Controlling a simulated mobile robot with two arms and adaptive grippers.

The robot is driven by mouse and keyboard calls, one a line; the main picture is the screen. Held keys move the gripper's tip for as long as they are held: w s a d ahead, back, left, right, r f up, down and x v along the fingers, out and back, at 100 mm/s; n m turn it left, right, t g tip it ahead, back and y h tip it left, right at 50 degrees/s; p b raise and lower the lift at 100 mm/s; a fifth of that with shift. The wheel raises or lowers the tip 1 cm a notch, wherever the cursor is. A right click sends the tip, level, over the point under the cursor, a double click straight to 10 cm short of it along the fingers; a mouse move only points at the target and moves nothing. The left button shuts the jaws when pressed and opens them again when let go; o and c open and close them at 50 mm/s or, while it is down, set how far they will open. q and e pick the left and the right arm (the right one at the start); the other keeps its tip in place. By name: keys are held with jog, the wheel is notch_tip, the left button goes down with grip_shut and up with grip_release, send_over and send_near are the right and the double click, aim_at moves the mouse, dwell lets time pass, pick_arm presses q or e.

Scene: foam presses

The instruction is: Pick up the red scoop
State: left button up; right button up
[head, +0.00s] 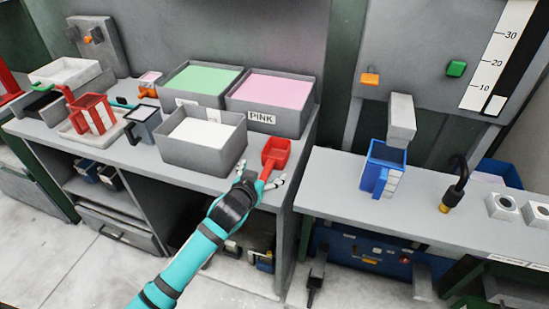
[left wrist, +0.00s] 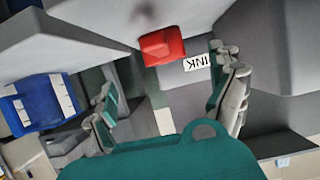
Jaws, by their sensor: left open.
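The red scoop (head: 276,152) lies near the front right corner of the left bench, its handle pointing toward the front edge. My left gripper (head: 262,181) is open and empty at the handle, one finger on each side of it in the head view. In the left wrist view the red scoop (left wrist: 162,46) shows just past and between the spread fingers of the left gripper (left wrist: 165,75). The handle is hard to make out there, so I cannot tell if the fingers touch it. My right gripper is not in view.
A grey tray with white contents (head: 168,150) stands left of the scoop, and the PINK bin (head: 275,119) behind it. A gap separates this bench from the right bench with a blue jug (head: 378,172).

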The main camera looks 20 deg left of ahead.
aim_at(270, 162)
pick_arm(q)
jog(key=x, duration=0.2)
jog(key=shift+w, duration=0.4)
jog(key=shift+w+a+f, duration=0.1)
jog(key=shift+w+f, duration=0.1)
jog(key=shift+w, duration=0.35)
jog(key=p+x, duration=0.1)
jog(key=x, duration=0.3)
jog(key=shift+a+f, duration=0.1)
jog(key=shift+f, duration=0.05)
jog(key=c, duration=1.3)
jog(key=shift+o, duration=0.2)
